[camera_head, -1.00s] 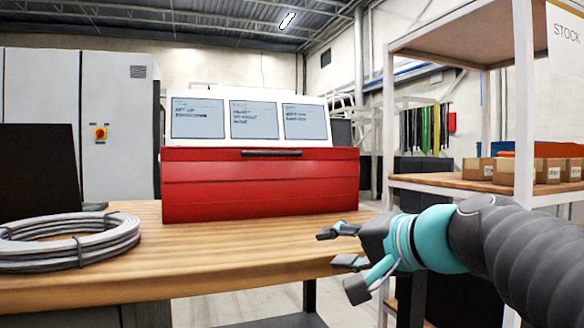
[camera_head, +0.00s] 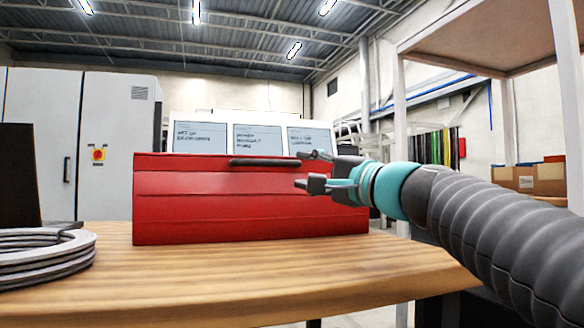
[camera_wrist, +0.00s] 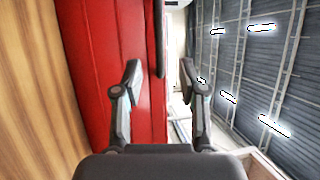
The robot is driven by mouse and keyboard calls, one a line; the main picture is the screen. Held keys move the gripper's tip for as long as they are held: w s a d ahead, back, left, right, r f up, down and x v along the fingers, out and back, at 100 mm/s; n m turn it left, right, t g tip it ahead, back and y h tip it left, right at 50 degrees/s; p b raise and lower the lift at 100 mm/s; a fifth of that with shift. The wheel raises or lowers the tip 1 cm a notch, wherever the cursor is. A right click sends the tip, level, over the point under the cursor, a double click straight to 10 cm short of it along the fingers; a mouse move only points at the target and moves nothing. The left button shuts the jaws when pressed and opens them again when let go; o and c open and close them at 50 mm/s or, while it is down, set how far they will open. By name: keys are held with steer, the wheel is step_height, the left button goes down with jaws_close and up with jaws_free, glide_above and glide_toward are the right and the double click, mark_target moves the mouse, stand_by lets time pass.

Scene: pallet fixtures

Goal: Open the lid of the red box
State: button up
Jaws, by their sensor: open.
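The red box (camera_head: 220,205) stands on the wooden table, with its front face toward me. Its lid looks shut, and a dark bar handle (camera_head: 264,162) runs along the upper front edge. My gripper (camera_head: 308,170) is open and empty, in front of the box's upper right part, near the right end of the handle. In the wrist view my gripper (camera_wrist: 160,75) shows its two fingers spread apart, one over the red box (camera_wrist: 105,50) and one beyond its top edge. The handle (camera_wrist: 159,38) shows there as a dark bar ahead between the fingers. I see no contact.
The wooden table (camera_head: 250,280) has free room in front of the box. A coiled grey cable (camera_head: 45,262) and a dark panel (camera_head: 18,175) are at the left. White screens (camera_head: 257,138) stand behind the box. A shelf (camera_head: 500,40) with cardboard boxes is at the right.

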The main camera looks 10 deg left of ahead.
mark_target(271, 164)
steer(key=p+x, duration=0.1)
steer(key=x, duration=0.9)
steer(key=shift+a, duration=0.2)
steer(key=shift+p+x, duration=0.4)
steer(key=shift+x, duration=0.5)
jaws_close()
